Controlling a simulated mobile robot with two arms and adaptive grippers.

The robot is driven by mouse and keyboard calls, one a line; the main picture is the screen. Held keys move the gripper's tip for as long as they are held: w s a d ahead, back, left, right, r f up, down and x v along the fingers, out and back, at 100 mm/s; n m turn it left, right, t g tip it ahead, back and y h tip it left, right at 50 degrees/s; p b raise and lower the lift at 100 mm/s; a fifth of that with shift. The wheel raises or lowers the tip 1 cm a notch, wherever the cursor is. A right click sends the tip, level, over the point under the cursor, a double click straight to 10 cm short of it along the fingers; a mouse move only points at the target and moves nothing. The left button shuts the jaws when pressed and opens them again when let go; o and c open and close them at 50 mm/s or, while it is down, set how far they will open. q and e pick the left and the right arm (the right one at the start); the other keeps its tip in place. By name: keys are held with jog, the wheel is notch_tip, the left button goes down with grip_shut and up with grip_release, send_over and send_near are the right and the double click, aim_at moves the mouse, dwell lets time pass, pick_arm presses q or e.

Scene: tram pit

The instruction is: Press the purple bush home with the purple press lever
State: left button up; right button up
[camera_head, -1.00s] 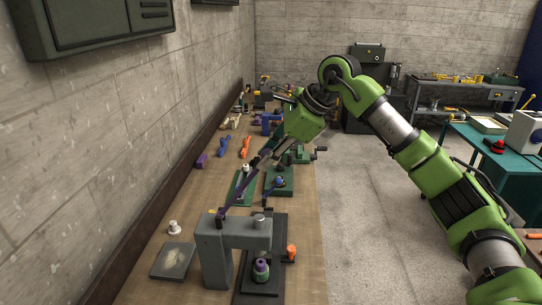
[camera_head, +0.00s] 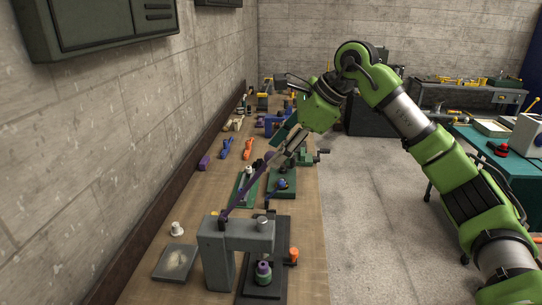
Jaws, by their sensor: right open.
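The grey press (camera_head: 247,236) stands on the near bench. Its purple lever (camera_head: 239,193) is raised, slanting up and right from a pivot at the press's left end. My right gripper (camera_head: 275,161) is open at the lever's upper end; I cannot tell whether its fingers touch or straddle it. The purple bush (camera_head: 264,268) sits upright under the press's ram side, on the dark base, with green showing on it. How deep it sits is too small to tell. My left gripper is out of view.
A grey plate (camera_head: 175,262) and a white flanged part (camera_head: 178,229) lie left of the press. An orange part (camera_head: 294,254) is at its right. Green fixtures (camera_head: 281,184) and several tools stand farther along the bench.

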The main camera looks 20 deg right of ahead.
jog(key=v, duration=0.8)
jog(key=shift+s+r, duration=0.1)
